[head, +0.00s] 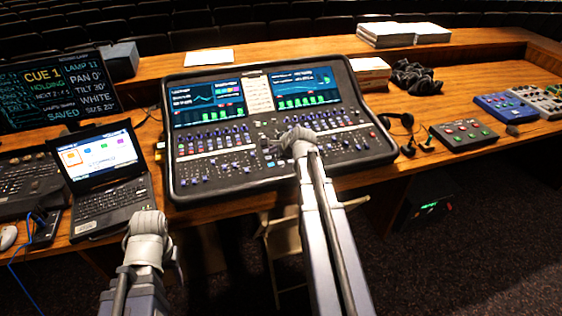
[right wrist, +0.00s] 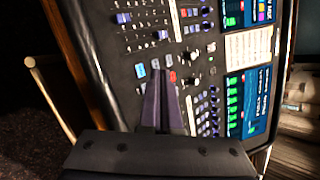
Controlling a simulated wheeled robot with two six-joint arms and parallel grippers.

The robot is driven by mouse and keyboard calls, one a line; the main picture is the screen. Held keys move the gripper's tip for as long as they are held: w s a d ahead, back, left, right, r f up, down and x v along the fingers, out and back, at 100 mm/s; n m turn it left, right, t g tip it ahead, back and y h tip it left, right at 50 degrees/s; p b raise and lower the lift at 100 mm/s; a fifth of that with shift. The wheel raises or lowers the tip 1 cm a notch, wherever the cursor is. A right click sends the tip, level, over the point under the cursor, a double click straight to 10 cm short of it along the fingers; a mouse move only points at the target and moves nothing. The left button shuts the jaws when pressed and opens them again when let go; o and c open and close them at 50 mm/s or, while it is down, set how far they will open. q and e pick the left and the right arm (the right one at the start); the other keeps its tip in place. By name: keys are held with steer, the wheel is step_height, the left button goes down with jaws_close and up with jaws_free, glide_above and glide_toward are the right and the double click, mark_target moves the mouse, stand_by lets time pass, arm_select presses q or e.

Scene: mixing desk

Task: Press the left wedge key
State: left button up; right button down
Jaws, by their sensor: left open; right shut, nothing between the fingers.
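The mixing desk (head: 228,175) fills the middle of the head view, with lit screens and rows of small keys.
A laptop (head: 105,200) and a cue monitor (head: 60,90) stand left of the desk. Headphones (head: 402,125) and small control boxes (head: 463,133) lie to the right. A chair (head: 283,240) stands below the front edge.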

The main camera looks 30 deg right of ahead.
mark_target(283, 166)
steer(key=d+m, duration=0.1)
steer(key=d+r+m, duration=0.1)
steer(key=d, duration=0.1)
steer(key=w+d+m+t+h, duration=0.1)
steer(key=d+m, duration=0.1)
steer(key=shift+r, duration=0.4)
steer(key=shift+f, duration=0.1)
steer(key=f+b, duration=0.5)
steer(key=b, duration=0.1)
steer(key=w+f+b, duration=0.1)
steer(key=f+b, duration=0.1)
steer(key=f, duration=0.1)
steer(key=shift+d+f+b, duration=0.1)
steer(key=shift+f+b, duration=0.2)
steer(key=shift+b, duration=0.1)
steer(key=shift+f, duration=0.15)
stand_by(1.3)
steer(key=shift+f+b, duration=0.25)
steer(key=shift+b, duration=0.15)
steer(key=shift+w+f+b, duration=0.1)
steer(key=shift+f+b, duration=0.25)
stand_by(0.5)
steer(key=shift+r, duration=0.1)
steer(key=shift+r+p, duration=0.7)
steer(key=shift+p, duration=0.1)
